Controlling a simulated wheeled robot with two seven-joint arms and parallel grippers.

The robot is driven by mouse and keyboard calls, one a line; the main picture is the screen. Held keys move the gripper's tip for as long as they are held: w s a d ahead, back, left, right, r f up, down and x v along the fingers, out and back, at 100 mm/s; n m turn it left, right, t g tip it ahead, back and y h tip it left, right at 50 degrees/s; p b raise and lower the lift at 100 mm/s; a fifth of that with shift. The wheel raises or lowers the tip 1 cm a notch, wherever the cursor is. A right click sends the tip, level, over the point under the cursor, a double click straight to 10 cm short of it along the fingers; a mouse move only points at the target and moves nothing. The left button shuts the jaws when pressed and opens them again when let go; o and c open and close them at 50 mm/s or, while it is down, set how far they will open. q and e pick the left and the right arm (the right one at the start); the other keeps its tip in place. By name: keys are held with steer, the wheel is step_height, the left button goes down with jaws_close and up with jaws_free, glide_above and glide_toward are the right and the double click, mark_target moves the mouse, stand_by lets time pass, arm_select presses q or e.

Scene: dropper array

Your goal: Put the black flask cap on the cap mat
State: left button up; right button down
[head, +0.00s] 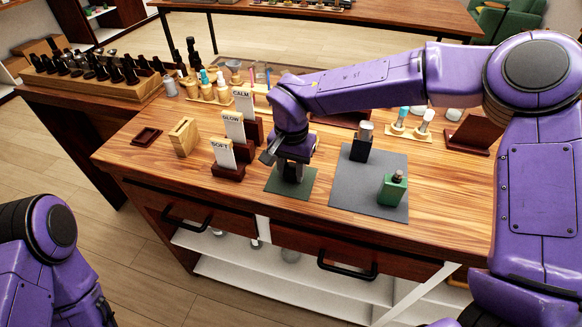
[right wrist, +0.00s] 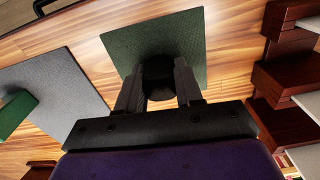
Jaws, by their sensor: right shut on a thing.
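My right gripper (head: 292,174) is low over the green cap mat (head: 309,189) near the table's front edge. In the right wrist view the gripper (right wrist: 158,84) is shut on the black flask cap (right wrist: 157,70), which sits between the two fingers over the middle of the mat (right wrist: 121,43). I cannot tell whether the cap touches the mat. In the head view the cap is mostly hidden by the gripper. The black flask (head: 360,151), with a pale top, stands on the grey mat (head: 345,193) to the right. My left gripper is out of view.
A green flask (head: 391,191) with a dark top stands on the grey mat. Label cards on dark red stands, one reading SOFT (head: 224,155), are close left of the gripper. A wooden block holder (head: 184,137) and a small red tray (head: 146,136) are farther left.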

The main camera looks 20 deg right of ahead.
mark_target(292, 167)
steer(key=shift+w+f, duration=0.15)
steer(key=c, duration=0.7)
jaws_free()
steer(key=shift+f, duration=0.15)
steer(key=shift+c, duration=0.2)
step_height(292, 167, up, 12)
steer(key=shift+r+b, duration=0.2)
steer(key=shift+b, duration=0.1)
